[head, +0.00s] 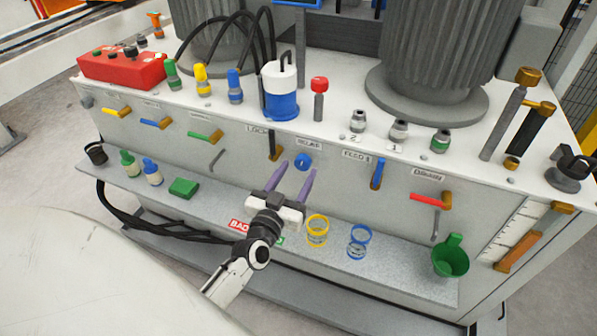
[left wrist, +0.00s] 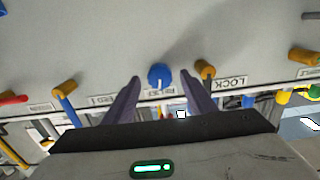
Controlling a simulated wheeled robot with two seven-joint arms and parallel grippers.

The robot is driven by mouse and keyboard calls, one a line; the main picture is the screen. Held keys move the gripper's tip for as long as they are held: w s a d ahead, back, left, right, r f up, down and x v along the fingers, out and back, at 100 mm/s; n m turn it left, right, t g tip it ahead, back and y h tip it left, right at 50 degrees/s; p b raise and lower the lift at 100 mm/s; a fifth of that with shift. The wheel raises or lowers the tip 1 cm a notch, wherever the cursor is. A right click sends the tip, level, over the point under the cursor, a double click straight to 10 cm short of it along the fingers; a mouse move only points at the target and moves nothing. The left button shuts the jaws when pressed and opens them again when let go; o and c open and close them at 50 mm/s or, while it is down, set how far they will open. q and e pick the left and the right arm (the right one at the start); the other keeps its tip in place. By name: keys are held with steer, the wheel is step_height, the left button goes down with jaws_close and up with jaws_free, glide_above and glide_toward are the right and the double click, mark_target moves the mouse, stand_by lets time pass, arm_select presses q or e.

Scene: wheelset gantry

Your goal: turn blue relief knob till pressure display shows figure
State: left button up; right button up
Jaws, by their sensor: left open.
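The blue relief knob (head: 303,161) sits on the front panel under a label reading RELIEF. It also shows in the left wrist view (left wrist: 159,75), between and beyond the fingertips. My left gripper (head: 294,172) is open in front of the panel, its two purple fingers pointing toward the knob. In the left wrist view the fingers (left wrist: 160,80) stand apart on either side of the knob, with nothing between them. I cannot tell whether a finger touches the knob. I see no pressure display that I can read. My right gripper is not in view.
A red control box (head: 122,66) stands on top.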

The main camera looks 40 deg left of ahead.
arm_select(q)
steer(key=shift+x, duration=0.8)
steer(key=c, duration=1)
steer(key=shift+d+n, duration=0.1)
steer(key=shift+n, duration=1.4)
steer(key=shift+c, duration=0.2)
steer(key=o, duration=1)
steer(key=shift+o, duration=0.2)
steer(key=shift+s, duration=0.1)
steer(key=p+v, duration=0.1)
steer(key=v, duration=0.9)
steer(key=shift+s, duration=0.15)
